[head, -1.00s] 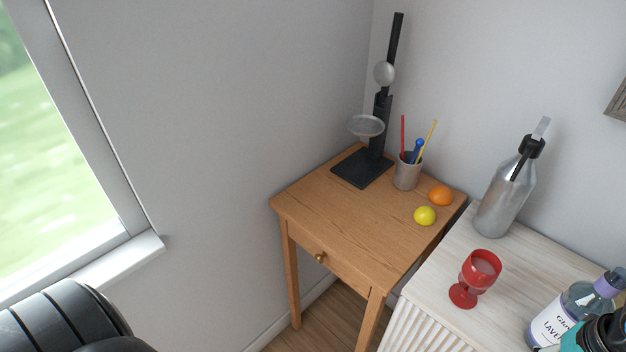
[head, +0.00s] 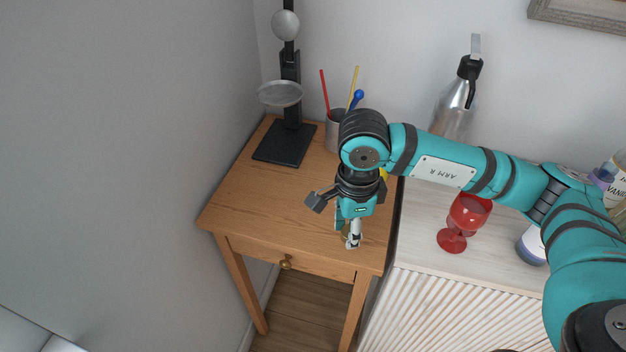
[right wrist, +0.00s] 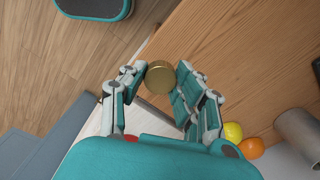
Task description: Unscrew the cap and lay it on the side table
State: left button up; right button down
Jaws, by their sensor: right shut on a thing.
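My right gripper (head: 348,236) is above the front right part of the wooden side table (head: 240,195), pointing down. In the right wrist view my right gripper (right wrist: 160,88) is shut on a round gold cap (right wrist: 160,77), held between its fingertips. In the head view the fingers mostly hide the cap. I cannot tell whether the cap touches the tabletop. My left gripper is not in view.
A black stand (head: 285,142) and a cup (head: 333,130) with pencils stand at the table's back. A yellow ball (right wrist: 233,131) and an orange (right wrist: 251,147) lie nearby. A red goblet (head: 466,215) and steel bottle (head: 453,118) stand on the white cabinet.

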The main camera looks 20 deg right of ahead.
jog(key=p, duration=0.5)
send_over(318, 191)
jog(key=shift+s+a+f, duration=0.3)
jog(key=shift+s+f, duration=0.15)
jog(key=shift+f, duration=0.35)
notch_tip(318, 191, down, 2)
jog(key=shift+f+p, duration=0.25)
jog(key=shift+p, duration=0.25)
jog(key=shift+f, duration=0.5)
jog(key=shift+s+f+b, duration=0.2)
jog(key=shift+f+b, duration=0.35)
jog(key=shift+b, duration=0.1)
jog(key=c, duration=1.3)
grip_release()
jog(key=o, duration=0.3)
jog(key=shift+f, duration=0.1)
jog(key=shift+o, duration=0.2)
